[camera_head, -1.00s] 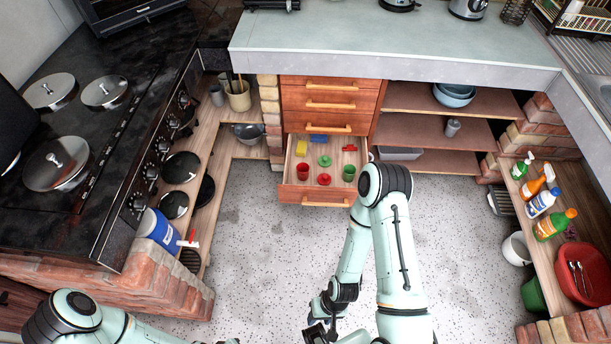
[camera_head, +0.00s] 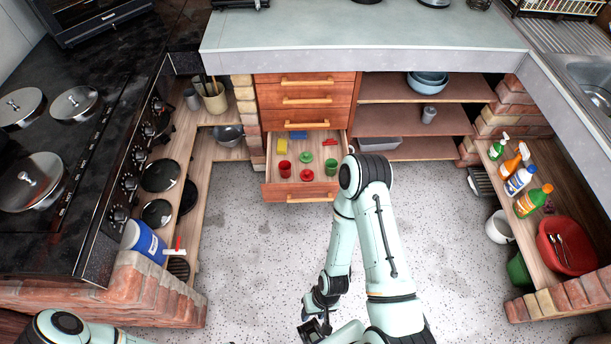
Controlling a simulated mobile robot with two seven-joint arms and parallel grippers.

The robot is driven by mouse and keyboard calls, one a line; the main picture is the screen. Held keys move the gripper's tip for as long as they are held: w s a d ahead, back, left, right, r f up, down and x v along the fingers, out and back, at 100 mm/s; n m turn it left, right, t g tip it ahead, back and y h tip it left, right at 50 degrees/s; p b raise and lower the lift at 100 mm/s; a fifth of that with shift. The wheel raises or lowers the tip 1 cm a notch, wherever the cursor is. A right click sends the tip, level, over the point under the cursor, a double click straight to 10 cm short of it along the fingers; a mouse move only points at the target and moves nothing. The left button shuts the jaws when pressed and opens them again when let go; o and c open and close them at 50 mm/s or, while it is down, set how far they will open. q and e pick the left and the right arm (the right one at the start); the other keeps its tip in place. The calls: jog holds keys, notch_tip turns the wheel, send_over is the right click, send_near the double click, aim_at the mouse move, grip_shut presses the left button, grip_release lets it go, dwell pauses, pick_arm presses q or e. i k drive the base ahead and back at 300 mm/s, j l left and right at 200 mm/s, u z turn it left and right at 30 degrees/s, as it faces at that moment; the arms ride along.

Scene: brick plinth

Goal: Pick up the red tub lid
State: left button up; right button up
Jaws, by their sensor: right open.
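The red tub lid (camera_head: 307,175) lies flat in the open bottom drawer (camera_head: 299,197), near its front. A red tub (camera_head: 285,169) stands to its left and a green tub (camera_head: 331,168) to its right. A green lid (camera_head: 306,157) lies just behind it. My right gripper (camera_head: 314,328) is at the bottom of the picture, open, over the floor and well apart from the drawer. Its fingers are small and partly cut off by the view. Only part of my left arm shows at the bottom left; its gripper is out of view.
Yellow (camera_head: 282,146) and blue (camera_head: 298,135) items and a small red item (camera_head: 330,142) lie farther back in the drawer. The speckled floor (camera_head: 250,250) before it is clear. The stove (camera_head: 60,170) is left; a shelf with bottles and a red basin (camera_head: 567,246) is right.

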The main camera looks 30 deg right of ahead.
aim_at(307, 174)
jog(key=i+l, duration=1.2)
jog(key=l, duration=0.2)
jog(key=u, duration=0.05)
